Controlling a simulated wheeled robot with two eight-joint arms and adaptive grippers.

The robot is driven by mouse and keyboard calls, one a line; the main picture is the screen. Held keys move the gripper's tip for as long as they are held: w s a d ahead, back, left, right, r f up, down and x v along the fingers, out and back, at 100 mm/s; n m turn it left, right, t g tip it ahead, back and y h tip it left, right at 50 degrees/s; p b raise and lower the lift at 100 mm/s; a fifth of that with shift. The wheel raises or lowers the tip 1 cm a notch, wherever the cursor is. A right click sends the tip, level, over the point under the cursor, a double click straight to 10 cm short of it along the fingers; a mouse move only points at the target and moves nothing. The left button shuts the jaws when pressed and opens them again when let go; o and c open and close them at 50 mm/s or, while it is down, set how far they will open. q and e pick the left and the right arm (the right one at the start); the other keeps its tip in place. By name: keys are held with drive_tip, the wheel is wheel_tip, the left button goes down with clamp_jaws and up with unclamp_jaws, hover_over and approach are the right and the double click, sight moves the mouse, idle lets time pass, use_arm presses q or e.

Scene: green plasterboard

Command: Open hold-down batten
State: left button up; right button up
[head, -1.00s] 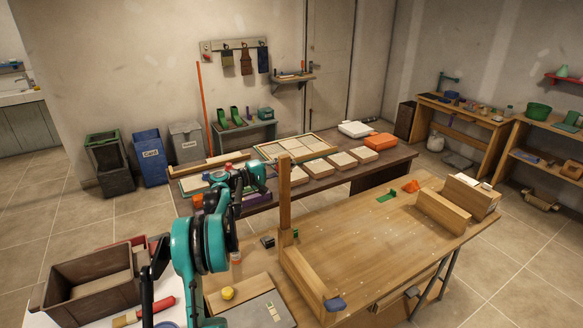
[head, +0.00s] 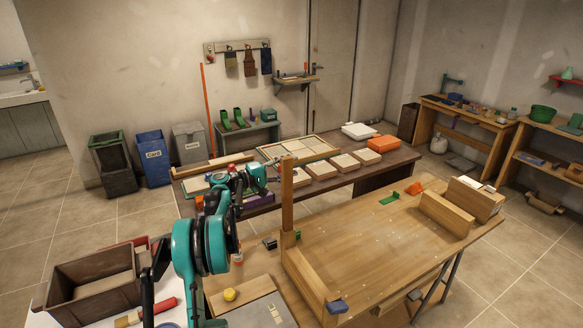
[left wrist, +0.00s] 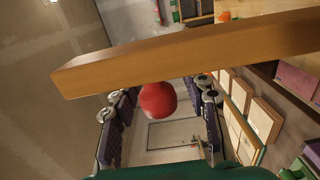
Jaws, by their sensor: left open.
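The hold-down batten (head: 287,200) is a wooden bar standing upright at the left end of the wooden bench. In the left wrist view a wooden bar (left wrist: 190,52), apparently the batten, crosses the upper part. A red ball-shaped knob (left wrist: 158,101) shows just below that bar, between my fingers; I cannot tell whether they touch it. My left gripper (head: 270,179) is open, just left of the batten in the head view. It also shows in the left wrist view (left wrist: 162,95) with purple-padded fingers apart on either side of the knob. My right gripper is not in view.
The bench top (head: 370,245) is mostly clear, with wooden blocks (head: 460,203) at its right end and a low rail (head: 308,280) along its left edge. A dark table (head: 385,160) with several pale panels stands behind. A brown crate (head: 92,285) is at lower left.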

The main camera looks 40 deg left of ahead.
use_arm(q)
drive_tip(key=v, duration=1.1)
drive_tip(key=shift+s, duration=0.15)
